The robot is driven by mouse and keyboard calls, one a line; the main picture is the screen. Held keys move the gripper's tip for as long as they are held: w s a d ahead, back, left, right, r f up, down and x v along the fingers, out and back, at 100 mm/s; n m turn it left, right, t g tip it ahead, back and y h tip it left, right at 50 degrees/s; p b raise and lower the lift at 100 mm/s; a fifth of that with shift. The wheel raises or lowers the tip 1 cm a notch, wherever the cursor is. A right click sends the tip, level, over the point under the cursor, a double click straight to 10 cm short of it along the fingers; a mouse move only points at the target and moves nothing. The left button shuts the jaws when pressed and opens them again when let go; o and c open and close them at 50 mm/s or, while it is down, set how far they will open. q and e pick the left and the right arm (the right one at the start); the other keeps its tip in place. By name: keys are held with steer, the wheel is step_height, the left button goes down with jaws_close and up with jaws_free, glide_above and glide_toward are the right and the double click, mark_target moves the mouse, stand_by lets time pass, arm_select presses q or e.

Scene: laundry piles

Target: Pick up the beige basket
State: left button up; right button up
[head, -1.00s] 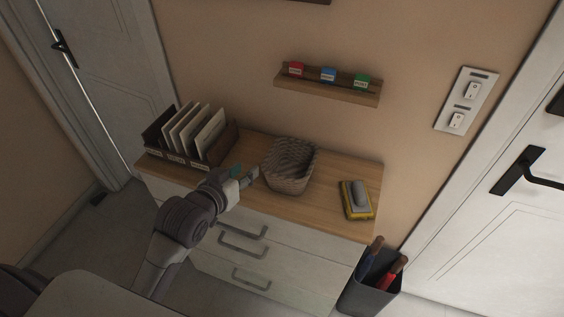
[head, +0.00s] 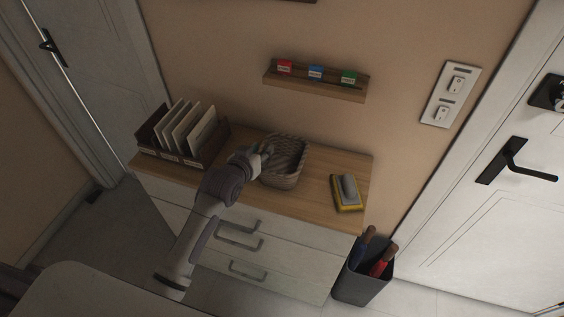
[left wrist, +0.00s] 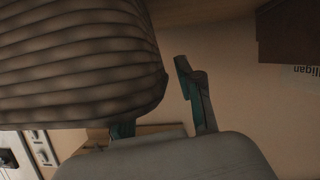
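The beige woven basket (head: 287,165) stands upright and looks empty on the wooden top of a white drawer unit (head: 225,197). My left gripper (head: 261,156) is at the basket's left side, by the rim. In the left wrist view the basket's ribbed wall (left wrist: 75,65) fills the upper left. One finger of my left gripper (left wrist: 160,100) stands apart from the wall on its right. The other finger is mostly hidden by the basket. The gripper looks open; whether it touches the basket I cannot tell. My right gripper is not in view.
A dark file holder with upright folders (head: 183,133) stands left of the basket. A yellow and grey brush-like item (head: 347,192) lies to its right. A wall shelf (head: 315,83) with small coloured boxes hangs behind. A dark bin (head: 362,277) stands on the floor at right.

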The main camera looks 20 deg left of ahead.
arm_select(q)
jaws_close()
stand_by(0.5)
